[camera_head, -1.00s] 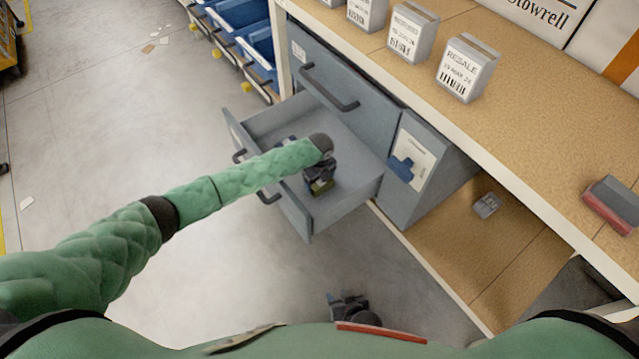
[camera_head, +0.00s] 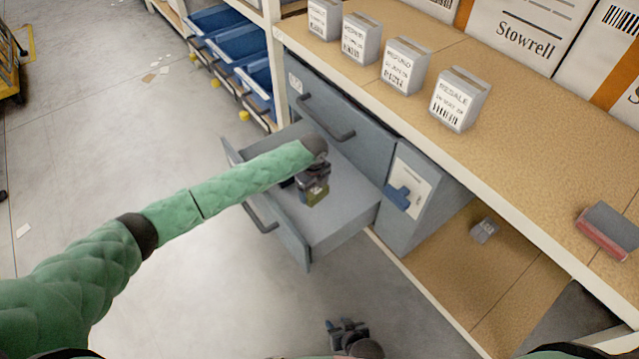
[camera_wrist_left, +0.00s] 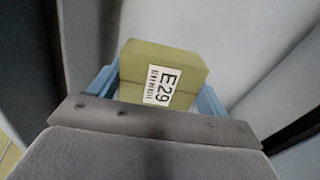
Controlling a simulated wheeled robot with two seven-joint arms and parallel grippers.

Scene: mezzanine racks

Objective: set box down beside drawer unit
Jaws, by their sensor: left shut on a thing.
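The box (camera_wrist_left: 162,70) is small and olive-yellow, with a white label reading E29, in the left wrist view. My left gripper (camera_head: 312,188) is shut on it, with blue fingers at its two sides. In the head view the box (camera_head: 316,194) shows just under the gripper, inside or over the open drawer. I cannot tell whether it touches the drawer floor. The grey drawer unit (camera_head: 425,222) stands under the bench, its upper drawer shut and one drawer (camera_head: 345,222) pulled out. My right gripper (camera_head: 345,333) is low at the bottom edge, over the floor; its jaws are unclear.
Several grey labelled boxes (camera_head: 460,99) line the bench top (camera_head: 520,135). A red and grey block (camera_head: 607,231) lies at the right. A small grey item (camera_head: 484,230) sits on the lower shelf (camera_head: 470,280) beside the drawer unit, with bare shelf around it. Blue bins (camera_head: 240,50) stand at upper left.

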